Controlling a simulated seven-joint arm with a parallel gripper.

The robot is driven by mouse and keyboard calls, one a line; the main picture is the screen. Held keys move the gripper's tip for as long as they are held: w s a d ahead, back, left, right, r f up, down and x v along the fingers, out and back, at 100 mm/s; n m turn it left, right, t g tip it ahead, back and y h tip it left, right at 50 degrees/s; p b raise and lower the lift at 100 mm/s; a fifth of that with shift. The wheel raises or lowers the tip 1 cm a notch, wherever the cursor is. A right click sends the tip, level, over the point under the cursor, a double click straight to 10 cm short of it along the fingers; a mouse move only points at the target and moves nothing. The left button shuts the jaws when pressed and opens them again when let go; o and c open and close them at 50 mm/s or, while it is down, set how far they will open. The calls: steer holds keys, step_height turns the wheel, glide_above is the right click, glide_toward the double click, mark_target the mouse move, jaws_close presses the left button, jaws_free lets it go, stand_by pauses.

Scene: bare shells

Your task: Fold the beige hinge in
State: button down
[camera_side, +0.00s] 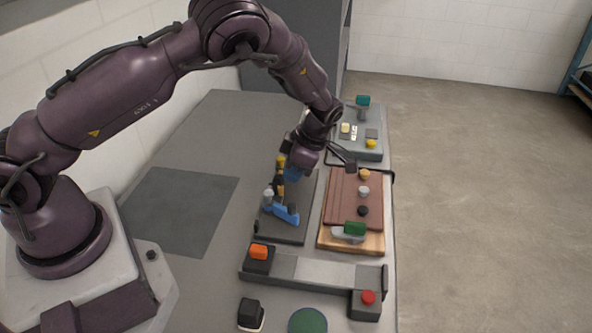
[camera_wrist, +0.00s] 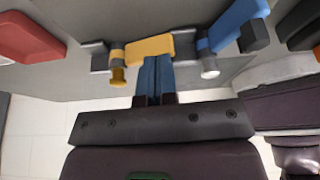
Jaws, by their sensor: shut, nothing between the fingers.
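In the wrist view a yellow-tan hinge (camera_wrist: 150,47), the closest to beige that I see, has a flat arm with a yellow knob at its left end. A blue hinge (camera_wrist: 238,26) with a pale knob is to its right. In the side view the blue hinge (camera_side: 284,213) lies on a dark plate (camera_side: 302,227), with yellow parts behind it, partly hidden by my arm. My gripper (camera_wrist: 154,60) has blue fingers, shut and empty. The fingertips are right at the near edge of the yellow-tan arm; I cannot tell whether they touch it.
A wooden board (camera_side: 326,240) with several knobs and a green handle stands right of the plate. A long grey fixture (camera_side: 325,272) with orange and red buttons lies in front. A grey panel (camera_side: 372,153) is behind. The dark mat (camera_side: 180,210) at left is clear.

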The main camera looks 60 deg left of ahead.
steer(key=shift+s+a+m, duration=0.3)
steer(key=shift+s+m, duration=0.1)
steer(key=shift+s, duration=0.15)
steer(key=w+d, duration=0.3)
steer(key=shift+w+d+r, duration=0.15)
steer(key=shift+w+d, duration=0.05)
steer(key=shift+w, duration=0.1)
steer(key=shift+w+d+r+n, duration=1)
steer(key=shift+w+r, duration=1.35)
steer(key=shift+r, duration=2.1)
steer(key=x, duration=1)
steer(key=shift+s+d+f, duration=0.1)
steer(key=shift+s, duration=0.15)
steer(key=shift+s+a, duration=0.4)
steer(key=shift+s, duration=0.2)
steer(key=shift+s+a, duration=0.4)
steer(key=shift+s, duration=0.2)
steer(key=shift+s+a, duration=0.25)
steer(key=shift+s, duration=0.05)
